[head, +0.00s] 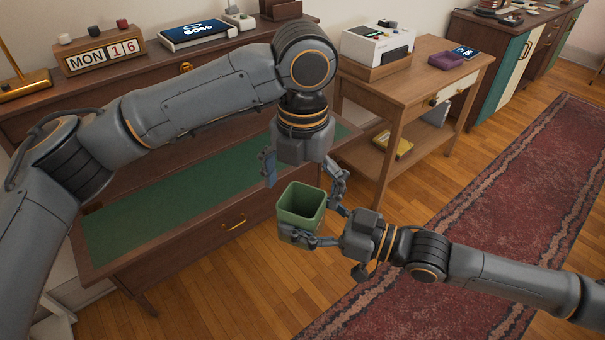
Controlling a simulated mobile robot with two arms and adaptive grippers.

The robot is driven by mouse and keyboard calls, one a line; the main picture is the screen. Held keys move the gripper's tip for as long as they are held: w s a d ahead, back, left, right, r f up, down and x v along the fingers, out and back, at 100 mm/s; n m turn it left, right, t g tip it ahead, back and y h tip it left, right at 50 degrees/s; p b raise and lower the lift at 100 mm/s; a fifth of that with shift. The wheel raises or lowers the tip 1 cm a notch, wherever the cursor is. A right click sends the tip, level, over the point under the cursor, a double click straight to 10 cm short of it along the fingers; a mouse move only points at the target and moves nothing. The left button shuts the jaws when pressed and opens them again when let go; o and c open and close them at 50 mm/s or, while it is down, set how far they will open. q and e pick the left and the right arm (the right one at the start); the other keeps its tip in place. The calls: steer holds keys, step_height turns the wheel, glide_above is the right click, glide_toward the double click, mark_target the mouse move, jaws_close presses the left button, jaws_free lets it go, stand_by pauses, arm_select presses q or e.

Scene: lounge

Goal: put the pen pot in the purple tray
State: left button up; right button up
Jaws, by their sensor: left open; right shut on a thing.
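The green, square-mouthed pen pot (300,200) is upright in the air in front of the desk, and its visible inside looks empty. My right gripper (312,226) is shut on the pot from the right. My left gripper (304,178) points down just above and behind the pot, with its fingers spread; I cannot tell whether they touch it. The purple tray (445,63) is on top of the wooden side table at the upper right, well away from both grippers.
The side table (425,83) also bears a white boxy device (377,45) and a dark flat device (464,53) close to the tray. A desk with a green writing surface (160,205) stands at left. A red rug (470,220) covers open floor at right.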

arm_select(q)
step_height(320, 180, down, 9)
stand_by(0.3)
steer(key=shift+c, duration=0.2)
steer(key=c, duration=1.3)
arm_select(e)
steer(key=shift+r, duration=0.15)
steer(key=o, duration=0.9)
arm_select(q)
steer(key=c, duration=0.3)
arm_select(e)
steer(key=o, duration=0.4)
arm_select(q)
steer(key=shift+c, duration=0.2)
arm_select(e)
steer(key=shift+o, duration=0.5)
steer(key=shift+d, duration=0.1)
